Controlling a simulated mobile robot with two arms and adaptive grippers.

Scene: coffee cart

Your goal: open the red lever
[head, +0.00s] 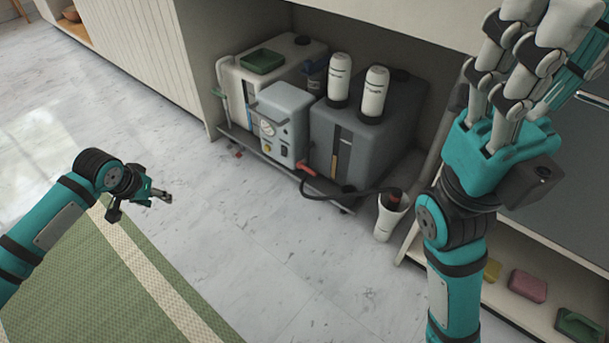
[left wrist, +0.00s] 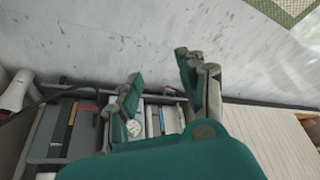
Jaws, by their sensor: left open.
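The red lever (head: 306,168) sticks out low at the front right of the small grey machine with a gauge (head: 284,122), beside the black hose. A small red part (left wrist: 88,108) shows in the left wrist view; it may be the lever. My left gripper (head: 143,202) is open and empty, well to the left of the cart above the floor and mat. Its two fingers (left wrist: 160,95) stand apart in the left wrist view, over the machines. My right gripper (head: 510,75) is raised at the upper right, apart from the lever; its finger opening is unclear.
The low wheeled cart (head: 252,150) stands under the counter with a white tank (head: 243,88) and a dark grey tank (head: 350,150). A black hose (head: 345,190) runs to a white cup-like container (head: 388,220). Floor (head: 235,220) before the cart is clear.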

